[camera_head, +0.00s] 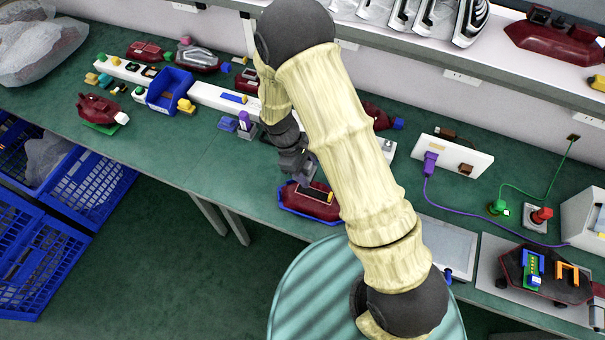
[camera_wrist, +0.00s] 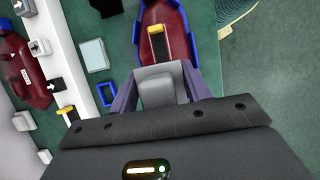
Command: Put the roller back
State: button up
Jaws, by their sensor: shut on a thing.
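My gripper (camera_head: 302,179) is over the green bench, just above a dark red tail lamp (camera_head: 304,204) in a blue holder. It is shut on a light grey, rounded piece, apparently the roller (camera_wrist: 157,91), which sits between the two fingers in the wrist view. The fingers and palm hide part of this piece. The red lamp (camera_wrist: 174,18) lies just beyond the fingertips in the wrist view, with a black strip and a yellow block (camera_wrist: 158,43) on it. I cannot tell whether the held piece touches the lamp.
A purple-topped piece on a grey stand (camera_head: 246,131) is left of my gripper. A white rail (camera_head: 217,97) and blue bin (camera_head: 170,90) are farther left. A white socket box (camera_head: 452,158) with a purple cable stands at right.

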jog(key=shift+a+f+m+g+b, duration=0.2)
jog(key=shift+f+m+g+b, duration=0.15)
jog(key=shift+m+b, duration=0.45)
jog(key=a+m+y+b, duration=0.1)
jog(key=m+b, duration=0.1)
jog(key=m, duration=0.1)
jog(key=a+f+m+g+y+b, duration=0.1)
jog(key=m+b, duration=0.1)
jog(key=m, duration=0.2)
jog(key=a+f+m+g+y+b, duration=0.1)
jog(key=m+y+b, duration=0.1)
jog(key=m, duration=0.2)
jog(key=shift+f, duration=0.15)
jog(key=w+a+m+t+y+b, duration=0.2)
jog(key=w+a+m+y+b, duration=0.1)
jog(key=m, duration=1)
jog(key=a+y+b, duration=0.1)
jog(key=a+b, duration=0.1)
jog(key=b, duration=0.1)
jog(key=shift+a+r+m+t, duration=0.2)
jog(key=shift+r+m+t, duration=0.1)
jog(key=shift+t, duration=0.05)
